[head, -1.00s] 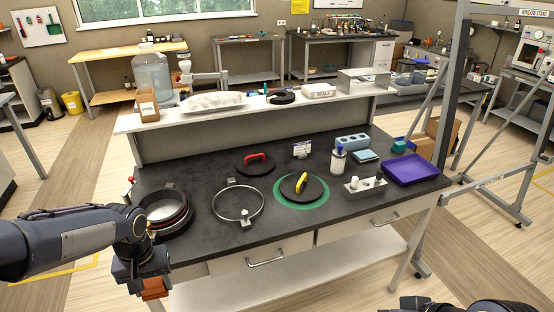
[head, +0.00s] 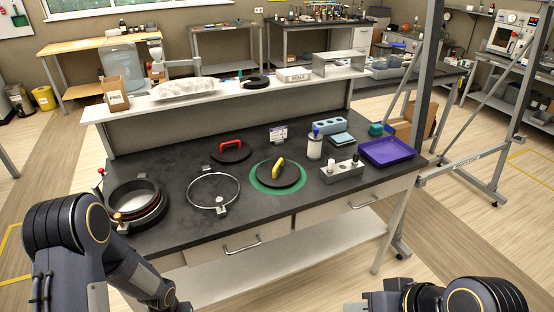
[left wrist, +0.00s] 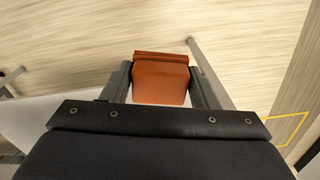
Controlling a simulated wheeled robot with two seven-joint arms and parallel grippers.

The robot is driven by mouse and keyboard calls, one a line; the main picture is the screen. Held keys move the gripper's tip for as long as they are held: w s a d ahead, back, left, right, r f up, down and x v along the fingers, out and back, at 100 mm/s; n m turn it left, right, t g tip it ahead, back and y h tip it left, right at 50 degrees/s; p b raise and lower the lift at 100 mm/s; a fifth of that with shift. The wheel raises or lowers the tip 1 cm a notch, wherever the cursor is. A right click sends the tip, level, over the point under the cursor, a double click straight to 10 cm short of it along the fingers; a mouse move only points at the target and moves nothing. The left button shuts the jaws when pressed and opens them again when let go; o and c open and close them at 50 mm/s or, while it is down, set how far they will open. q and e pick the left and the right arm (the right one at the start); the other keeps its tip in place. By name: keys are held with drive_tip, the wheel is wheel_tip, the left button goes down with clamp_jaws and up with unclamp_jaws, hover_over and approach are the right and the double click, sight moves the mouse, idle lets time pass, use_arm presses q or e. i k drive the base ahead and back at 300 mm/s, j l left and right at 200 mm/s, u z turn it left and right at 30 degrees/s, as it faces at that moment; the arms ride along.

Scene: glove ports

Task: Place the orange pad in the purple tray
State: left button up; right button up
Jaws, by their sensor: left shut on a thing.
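The orange pad (left wrist: 161,80) shows in the left wrist view, gripped between the two fingers of my left gripper (left wrist: 161,85), above the wooden floor. In the head view my left arm reaches down past the bench's front edge, and its gripper and the pad are out of frame. The purple tray (head: 388,151) lies at the right end of the dark bench top, and it looks empty. My right gripper (head: 372,300) is at the bottom edge of the head view, in front of the bench; its fingers do not show clearly.
On the bench (head: 190,225) stand a round ring port (head: 137,203), a clamp ring (head: 213,191), a black disc with a yellow handle (head: 278,174) on a green ring, a white bottle (head: 314,146) and a grey holder (head: 342,172).

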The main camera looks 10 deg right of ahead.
sight(386, 154)
drive_tip(key=i+l, duration=0.1)
drive_tip(key=l, duration=0.45)
drive_tip(key=i+l, duration=0.1)
drive_tip(key=l, duration=0.5)
drive_tip(key=i+l, duration=0.1)
drive_tip(key=l, duration=1)
drive_tip(key=i+l, duration=0.15)
drive_tip(key=l, duration=0.4)
